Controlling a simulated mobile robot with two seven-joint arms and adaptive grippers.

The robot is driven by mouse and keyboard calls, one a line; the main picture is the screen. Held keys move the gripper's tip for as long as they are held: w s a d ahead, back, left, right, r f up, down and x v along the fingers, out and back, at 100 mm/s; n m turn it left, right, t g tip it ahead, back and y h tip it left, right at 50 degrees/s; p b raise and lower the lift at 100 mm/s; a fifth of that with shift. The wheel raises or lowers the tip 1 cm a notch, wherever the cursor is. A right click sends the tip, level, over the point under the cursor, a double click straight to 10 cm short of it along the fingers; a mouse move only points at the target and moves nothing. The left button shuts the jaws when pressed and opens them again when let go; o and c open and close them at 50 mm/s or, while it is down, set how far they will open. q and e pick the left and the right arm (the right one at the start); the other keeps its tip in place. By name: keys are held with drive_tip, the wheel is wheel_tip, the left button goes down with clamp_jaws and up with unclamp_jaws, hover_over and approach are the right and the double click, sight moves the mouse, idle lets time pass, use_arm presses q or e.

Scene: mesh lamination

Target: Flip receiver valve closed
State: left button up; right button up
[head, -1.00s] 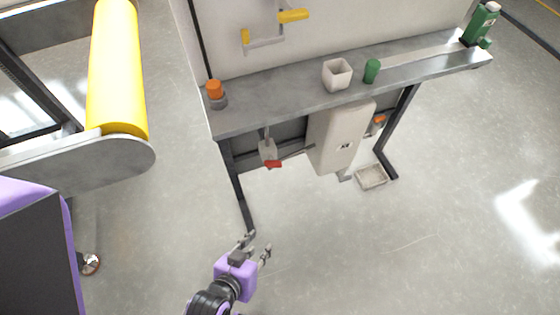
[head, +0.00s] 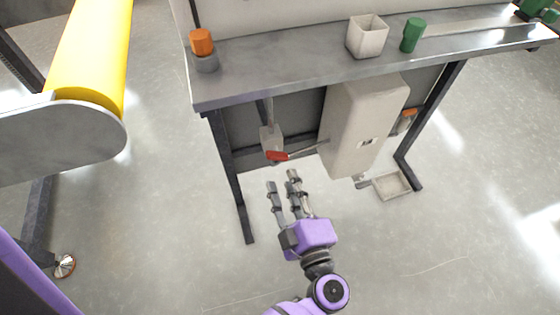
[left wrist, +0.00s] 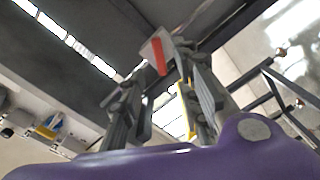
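The receiver valve shows as a small grey-white body (head: 270,138) with a red lever (head: 277,156), hanging on a pipe under the bench. The lever lies roughly sideways, pointing right and slightly tilted. A thin pipe runs from there to a tall beige tank (head: 362,125). My left gripper (head: 282,181) is open and empty, just below and in front of the lever, apparently apart from it. In the left wrist view the red lever (left wrist: 158,58) shows beyond and between the open fingers (left wrist: 152,85). My right gripper is out of view.
The grey bench (head: 290,75) overhangs the valve, with a dark leg (head: 228,175) to its left. A white cup (head: 367,37), a green cylinder (head: 412,35) and an orange-topped piece (head: 201,45) stand on top. A shallow tray (head: 391,186) lies on the floor. Floor in front is clear.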

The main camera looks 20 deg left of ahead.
sight(279, 160)
use_arm(q)
drive_tip(key=x, duration=0.7)
clamp_jaws()
